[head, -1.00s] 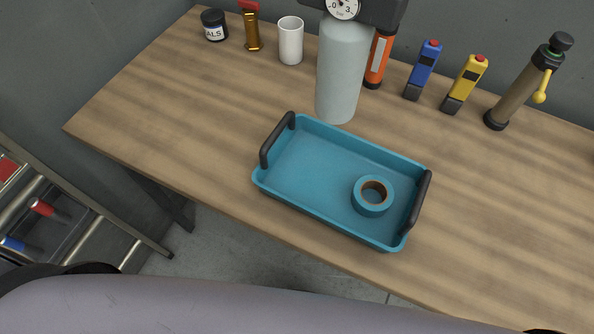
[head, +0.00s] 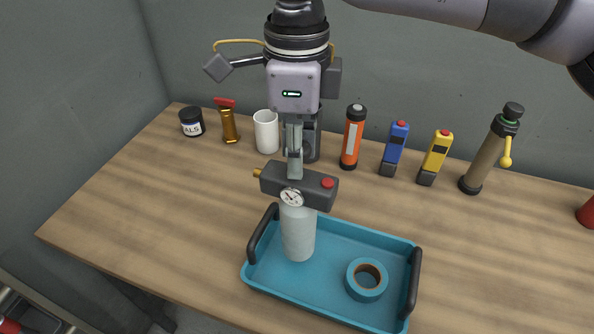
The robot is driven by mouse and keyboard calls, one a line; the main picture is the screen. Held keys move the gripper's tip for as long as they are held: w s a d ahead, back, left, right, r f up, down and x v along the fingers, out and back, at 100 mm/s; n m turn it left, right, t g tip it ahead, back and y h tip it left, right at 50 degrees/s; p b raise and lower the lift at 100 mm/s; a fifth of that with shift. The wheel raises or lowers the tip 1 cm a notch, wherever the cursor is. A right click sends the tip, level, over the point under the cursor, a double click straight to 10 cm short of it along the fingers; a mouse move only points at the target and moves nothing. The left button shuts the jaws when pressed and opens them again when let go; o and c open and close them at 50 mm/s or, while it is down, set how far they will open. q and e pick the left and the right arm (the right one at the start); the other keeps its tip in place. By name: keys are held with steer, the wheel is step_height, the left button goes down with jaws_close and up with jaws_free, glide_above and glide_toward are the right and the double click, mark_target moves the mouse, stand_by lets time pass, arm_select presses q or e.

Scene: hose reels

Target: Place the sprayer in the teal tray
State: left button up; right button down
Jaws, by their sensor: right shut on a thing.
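The sprayer (head: 298,232) has a pale cylindrical bottle and a dark head with a round gauge, a red button and a brass nozzle. My right gripper (head: 294,165) reaches down from above and is shut on the top of the sprayer. The sprayer hangs upright, its lower end over the left part of the teal tray (head: 330,232). I cannot tell whether its base touches the tray floor. The tray has two dark handles, and a teal tape roll (head: 367,279) lies in its right part. My left gripper is not in view.
Along the back of the wooden table (head: 130,215) stand a dark jar (head: 191,122), a brass bottle (head: 229,126), a white cup (head: 266,131), an orange cylinder (head: 353,138), blue and yellow devices (head: 435,158) and a brown cylinder (head: 488,155). The table's left side is clear.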

mark_target(294, 216)
step_height(294, 216, down, 4)
steer(key=shift+f, duration=0.25)
steer(key=shift+f, duration=0.2)
steer(key=c, duration=1.8)
jaws_free()
steer(key=shift+f, duration=0.1)
steer(key=o, duration=0.5)
